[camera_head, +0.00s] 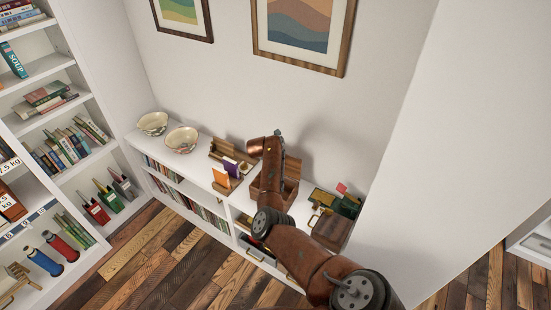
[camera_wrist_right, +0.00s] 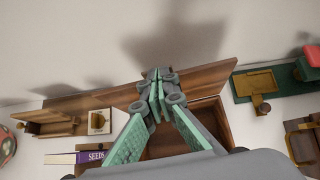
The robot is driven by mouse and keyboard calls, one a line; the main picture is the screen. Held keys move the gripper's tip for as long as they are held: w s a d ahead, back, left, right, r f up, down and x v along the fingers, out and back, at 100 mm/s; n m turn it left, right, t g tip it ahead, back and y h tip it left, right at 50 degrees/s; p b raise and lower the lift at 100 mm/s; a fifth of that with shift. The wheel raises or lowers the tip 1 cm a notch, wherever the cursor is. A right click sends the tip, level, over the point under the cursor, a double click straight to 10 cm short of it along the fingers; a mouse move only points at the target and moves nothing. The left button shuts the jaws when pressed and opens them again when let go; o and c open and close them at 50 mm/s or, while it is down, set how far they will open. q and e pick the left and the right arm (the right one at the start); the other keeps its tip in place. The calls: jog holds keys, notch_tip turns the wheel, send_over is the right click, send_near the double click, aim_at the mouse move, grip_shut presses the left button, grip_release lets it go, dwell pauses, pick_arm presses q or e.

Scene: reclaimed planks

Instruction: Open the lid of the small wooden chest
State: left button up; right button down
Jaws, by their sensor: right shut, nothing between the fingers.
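The small wooden chest (camera_head: 288,192) stands on the white shelf top against the wall, partly hidden behind my right arm. Its lid (camera_head: 293,168) is up at the back. In the right wrist view the raised lid (camera_wrist_right: 206,76) is a brown plank along the far side, and the chest's open inside (camera_wrist_right: 168,142) shows below it. My right gripper (camera_wrist_right: 157,88) is shut and empty, its fingertips over the chest in front of the lid. I cannot tell whether they touch the lid. My left gripper is in neither view.
A wooden organizer (camera_head: 225,152) and a purple book (camera_wrist_right: 62,158) sit left of the chest. A green tray (camera_wrist_right: 262,84) and a dark wooden box with brass fittings (camera_head: 332,230) sit to its right. Two bowls (camera_head: 182,139) stand further left.

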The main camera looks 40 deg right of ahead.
jog(key=shift+w+d+b, duration=0.25)
jog(key=shift+d+b, duration=0.25)
jog(key=shift+d, duration=0.1)
jog(key=shift+w+d+b, duration=0.25)
jog(key=shift+d+b, duration=0.25)
jog(key=shift+d, duration=0.05)
jog(key=shift+w+d+r+b, duration=0.15)
jog(key=shift+d+b, duration=0.15)
jog(key=shift+d, duration=0.1)
